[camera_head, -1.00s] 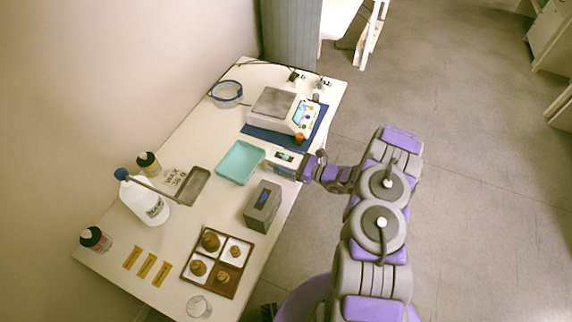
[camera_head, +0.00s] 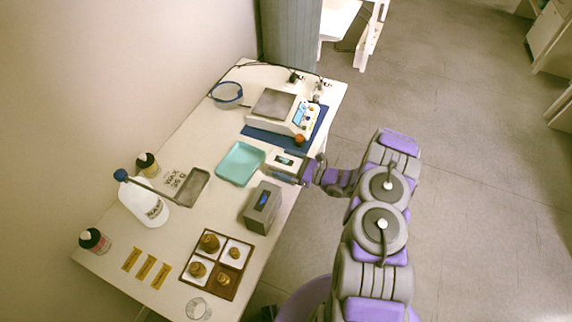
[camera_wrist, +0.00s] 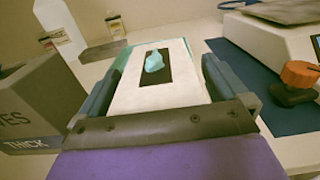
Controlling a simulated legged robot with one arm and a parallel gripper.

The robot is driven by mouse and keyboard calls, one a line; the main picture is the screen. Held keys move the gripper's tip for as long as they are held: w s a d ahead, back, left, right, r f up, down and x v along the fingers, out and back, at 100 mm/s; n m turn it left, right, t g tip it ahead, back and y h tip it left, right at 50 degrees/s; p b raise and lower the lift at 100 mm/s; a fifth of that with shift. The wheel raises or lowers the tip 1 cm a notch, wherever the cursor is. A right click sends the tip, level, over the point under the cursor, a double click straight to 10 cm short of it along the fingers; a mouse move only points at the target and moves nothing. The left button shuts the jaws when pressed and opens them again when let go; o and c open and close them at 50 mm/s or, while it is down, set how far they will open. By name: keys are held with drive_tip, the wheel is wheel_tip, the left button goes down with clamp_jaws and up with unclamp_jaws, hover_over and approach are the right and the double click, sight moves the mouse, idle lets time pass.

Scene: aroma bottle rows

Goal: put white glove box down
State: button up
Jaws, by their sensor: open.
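The white glove box (camera_head: 287,160) stands on the table between the blue mat and the grey box. In the wrist view the glove box (camera_wrist: 160,85) has a dark opening on top with a teal glove showing. My gripper (camera_head: 287,172) is open at the table's right edge, and its fingers (camera_wrist: 160,90) lie on either side of the glove box. I cannot tell whether the fingers touch its sides.
A grey box (camera_head: 262,207) stands close in front of my gripper. A teal tray (camera_head: 240,163) lies left of the glove box. A scale (camera_head: 275,105) sits on the blue mat (camera_head: 262,136) behind. A sample tray (camera_head: 238,287) is at the front.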

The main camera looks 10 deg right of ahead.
drive_tip(key=p+v, duration=0.2)
drive_tip(key=v, duration=1)
drive_tip(key=a+r+n+g+y, duration=0.2)
drive_tip(key=a+r+n+g, duration=0.45)
drive_tip(key=a+r, duration=0.5)
drive_tip(key=s+a+r+n+g+h, duration=0.2)
drive_tip(key=s+a+r+n+g, duration=0.15)
drive_tip(key=s+r, duration=0.3)
drive_tip(key=s+a+r+n+g+h, duration=0.1)
drive_tip(key=s+a+r+n+g, duration=0.3)
drive_tip(key=r, duration=0.3)
drive_tip(key=s+r+n+g+h, duration=0.1)
drive_tip(key=s+r+n+h, duration=0.25)
drive_tip(key=s, duration=0.35)
drive_tip(key=s+r+n+g+h, duration=0.1)
drive_tip(key=s+r+n+h, duration=0.1)
drive_tip(key=s+n+h, duration=0.3)
drive_tip(key=s+d+r+n+t+h, duration=0.2)
drive_tip(key=s+d+h, duration=0.3)
drive_tip(key=s+d, duration=0.4)
drive_tip(key=s+t, duration=0.1)
drive_tip(key=s, duration=0.2)
drive_tip(key=shift+s+r+n+t, duration=0.15)
drive_tip(key=shift+r+n+t, duration=0.15)
drive_tip(key=shift+n, duration=0.05)
